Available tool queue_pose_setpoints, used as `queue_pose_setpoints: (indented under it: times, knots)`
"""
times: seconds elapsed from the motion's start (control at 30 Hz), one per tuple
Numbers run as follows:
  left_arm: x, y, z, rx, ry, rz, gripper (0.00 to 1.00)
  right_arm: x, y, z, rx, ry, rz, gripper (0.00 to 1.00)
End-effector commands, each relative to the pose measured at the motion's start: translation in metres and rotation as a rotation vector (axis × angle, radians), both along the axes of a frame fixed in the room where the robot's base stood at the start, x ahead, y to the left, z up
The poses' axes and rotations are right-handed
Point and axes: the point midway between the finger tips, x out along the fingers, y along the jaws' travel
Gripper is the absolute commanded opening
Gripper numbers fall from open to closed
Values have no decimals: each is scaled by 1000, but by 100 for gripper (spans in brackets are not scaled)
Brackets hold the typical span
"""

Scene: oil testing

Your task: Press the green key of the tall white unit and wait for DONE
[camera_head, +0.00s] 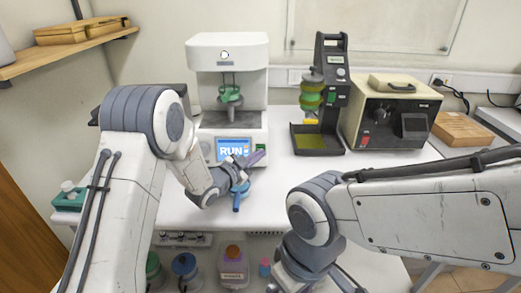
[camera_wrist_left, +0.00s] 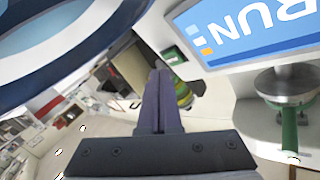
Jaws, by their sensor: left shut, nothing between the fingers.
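The tall white unit (camera_head: 228,52) stands at the back of the table, left of centre. Its blue screen (camera_head: 231,148) reads RUN; the same screen (camera_wrist_left: 250,28) fills the top right of the left wrist view. My left gripper (camera_head: 258,157) is shut and empty in front of the unit's base, just right of the screen. Its closed fingers (camera_wrist_left: 160,75) show in the left wrist view. My right gripper is not in view.
Right of the unit stand a dark stand with green and yellow parts (camera_head: 312,95) and a beige box instrument (camera_head: 385,110). A wooden case (camera_head: 460,130) lies farther right. Bottles (camera_head: 233,265) stand below the tabletop.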

Motion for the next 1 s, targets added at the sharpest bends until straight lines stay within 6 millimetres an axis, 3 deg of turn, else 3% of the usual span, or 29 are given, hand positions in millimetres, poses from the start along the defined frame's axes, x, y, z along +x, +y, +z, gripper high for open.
queue_pose_setpoints:
  times: [0.5,1.0]
  knots:
    - [-44,-1,12,0,-1,-1,0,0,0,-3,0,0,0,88]
    - [-46,0,12,0,-1,-1,0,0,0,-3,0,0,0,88]
